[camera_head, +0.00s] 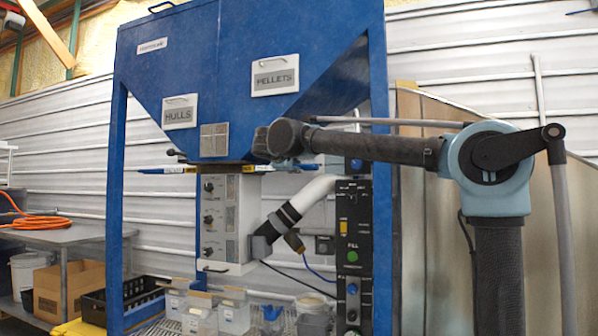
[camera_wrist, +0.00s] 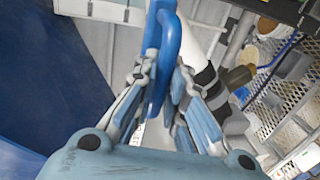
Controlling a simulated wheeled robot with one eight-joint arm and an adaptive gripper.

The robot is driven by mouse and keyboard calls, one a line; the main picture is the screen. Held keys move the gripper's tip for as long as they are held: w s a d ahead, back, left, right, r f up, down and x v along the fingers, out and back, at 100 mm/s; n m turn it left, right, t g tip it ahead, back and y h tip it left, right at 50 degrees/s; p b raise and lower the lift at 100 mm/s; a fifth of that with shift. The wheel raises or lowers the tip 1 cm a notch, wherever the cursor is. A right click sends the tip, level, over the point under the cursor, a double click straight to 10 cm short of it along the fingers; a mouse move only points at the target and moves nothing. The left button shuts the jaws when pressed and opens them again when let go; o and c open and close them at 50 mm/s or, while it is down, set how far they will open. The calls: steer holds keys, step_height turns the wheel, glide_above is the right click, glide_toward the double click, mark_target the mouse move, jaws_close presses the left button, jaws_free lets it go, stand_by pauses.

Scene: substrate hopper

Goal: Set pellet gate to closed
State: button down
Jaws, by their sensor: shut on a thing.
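A blue looped handle (camera_wrist: 169,48) runs between the fingers of my gripper (camera_wrist: 163,82) in the wrist view. The fingers are closed in on it from both sides. In the head view the end of my arm (camera_head: 284,140) is at the lower right slope of the blue hopper (camera_head: 225,60), below the PELLETS sign (camera_head: 275,76). The fingers and their grip are too small or hidden there. A flat blue and yellow gate bar (camera_head: 168,170) lies under the hopper outlet, left of my gripper. Gate position markings cannot be read.
A white control box (camera_head: 221,222) hangs below the outlet. A white pipe with black bands (camera_head: 315,193) slants beside it, and a black control panel (camera_head: 353,250) stands on the right. Clear bins (camera_head: 234,315) stand below. A blue hopper leg (camera_head: 117,180) is at left.

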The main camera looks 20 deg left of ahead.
steer(key=a, duration=0.4)
steer(key=shift+w+a, duration=0.2)
steer(key=shift+a, duration=0.2)
steer(key=c, duration=1.6)
jaws_free()
steer(key=shift+a, duration=0.25)
steer(key=shift+c, duration=0.2)
steer(key=shift+d, duration=0.15)
steer(key=d+v, duration=0.1)
steer(key=v, duration=1)
steer(key=shift+s+a, duration=0.45)
steer(key=shift+r, duration=0.1)
